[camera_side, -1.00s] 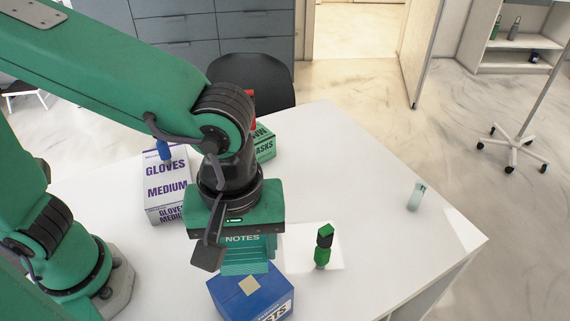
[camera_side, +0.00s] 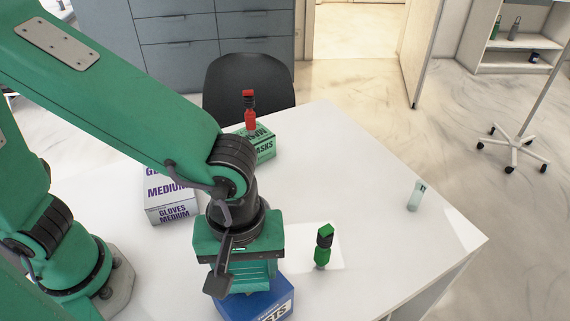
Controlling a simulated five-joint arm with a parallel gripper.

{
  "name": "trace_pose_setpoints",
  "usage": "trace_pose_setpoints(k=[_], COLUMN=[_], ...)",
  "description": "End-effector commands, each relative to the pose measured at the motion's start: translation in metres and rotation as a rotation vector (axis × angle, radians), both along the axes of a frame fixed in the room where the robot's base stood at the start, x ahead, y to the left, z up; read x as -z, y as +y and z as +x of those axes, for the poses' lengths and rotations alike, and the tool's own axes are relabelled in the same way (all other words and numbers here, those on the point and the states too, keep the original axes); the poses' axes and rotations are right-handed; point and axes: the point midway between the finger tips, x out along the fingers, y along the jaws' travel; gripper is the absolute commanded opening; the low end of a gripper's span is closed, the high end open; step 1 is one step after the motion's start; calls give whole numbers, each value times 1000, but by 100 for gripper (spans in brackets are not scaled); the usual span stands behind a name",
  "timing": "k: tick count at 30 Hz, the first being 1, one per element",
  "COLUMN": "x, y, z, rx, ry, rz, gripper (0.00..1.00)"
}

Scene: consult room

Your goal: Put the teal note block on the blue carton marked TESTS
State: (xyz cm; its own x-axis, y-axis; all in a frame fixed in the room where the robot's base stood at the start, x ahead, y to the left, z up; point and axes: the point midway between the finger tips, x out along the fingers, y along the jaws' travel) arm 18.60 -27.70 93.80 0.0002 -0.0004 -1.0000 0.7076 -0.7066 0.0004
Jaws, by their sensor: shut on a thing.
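The teal note block (camera_side: 262,272) is in my gripper (camera_side: 243,278), which is shut on it. The block's upper part and its label are hidden behind the gripper. The blue carton marked TESTS (camera_side: 266,305) stands at the front of the white table, directly below the block in the picture. Most of the carton's top is hidden by the block and gripper. I cannot tell whether the block touches the carton or hangs just above it.
A green bottle-like item (camera_side: 323,250) stands right of the carton on a white sheet. A gloves carton (camera_side: 170,205) and a green masks carton (camera_side: 265,146) with a red item (camera_side: 250,112) stand behind. A small clear vial (camera_side: 416,196) is at right. The table's right side is mostly clear.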

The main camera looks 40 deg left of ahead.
Motion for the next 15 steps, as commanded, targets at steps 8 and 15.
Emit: trace_pose_setpoints(k=[8, 15], x=[23, 23], y=[0, 0], z=[0, 0], rx=[0, 0], ry=[0, 0], rz=[0, 0], gripper=[35, 35])
